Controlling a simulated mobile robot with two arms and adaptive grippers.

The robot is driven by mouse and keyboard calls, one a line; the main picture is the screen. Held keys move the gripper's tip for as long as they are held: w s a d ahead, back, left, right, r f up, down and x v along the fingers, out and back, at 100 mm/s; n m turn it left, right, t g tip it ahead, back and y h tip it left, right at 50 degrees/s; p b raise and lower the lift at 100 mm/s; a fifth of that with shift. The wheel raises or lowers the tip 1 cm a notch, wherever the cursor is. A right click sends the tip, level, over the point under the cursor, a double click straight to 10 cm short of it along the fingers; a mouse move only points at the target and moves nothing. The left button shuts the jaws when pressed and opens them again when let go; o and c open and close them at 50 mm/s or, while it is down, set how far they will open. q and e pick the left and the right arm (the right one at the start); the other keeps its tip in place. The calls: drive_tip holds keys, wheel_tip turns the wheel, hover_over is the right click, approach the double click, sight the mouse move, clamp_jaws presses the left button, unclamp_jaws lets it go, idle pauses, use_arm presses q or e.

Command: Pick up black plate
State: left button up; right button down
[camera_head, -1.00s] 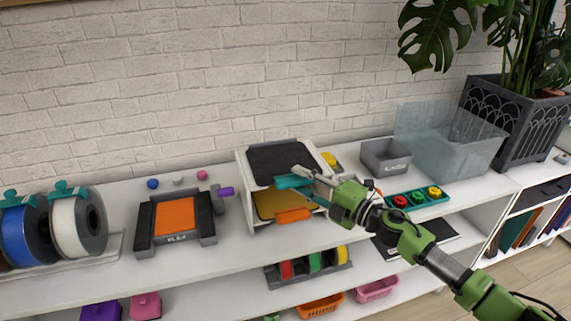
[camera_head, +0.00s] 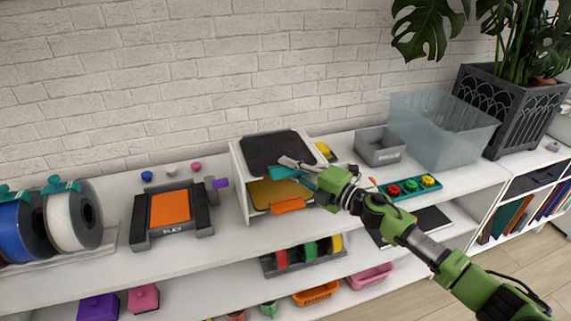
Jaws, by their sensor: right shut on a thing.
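The black plate (camera_head: 272,151) is a flat dark sheet with rounded corners. It lies at the top of a white open-fronted rack (camera_head: 240,186). My right gripper (camera_head: 287,164) reaches in from the right and is shut at the plate's front right edge. Its fingers cover part of that edge, so the exact contact is hidden. A teal piece (camera_head: 283,174) shows just under the fingers. My left gripper is not in view.
A yellow sheet with an orange front handle (camera_head: 288,206) sits lower in the rack. An orange-topped device (camera_head: 170,207) stands to the left. A grey bin (camera_head: 380,148), a clear box (camera_head: 440,130) and a teal tray (camera_head: 386,191) stand to the right.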

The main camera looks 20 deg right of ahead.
sight(290, 156)
wheel_tip(290, 156, up, 4)
drive_tip(key=shift+d+f, duration=0.1)
drive_tip(key=shift+f, duration=0.1)
drive_tip(key=s+a+r+p, duration=0.2)
drive_tip(key=s+a+r, duration=0.1)
drive_tip(key=s+r, duration=0.6)
drive_tip(key=s, duration=0.4)
drive_tip(key=shift+s+r, duration=0.2)
drive_tip(key=shift+s, duration=0.15)
drive_tip(key=shift+a+f, duration=0.1)
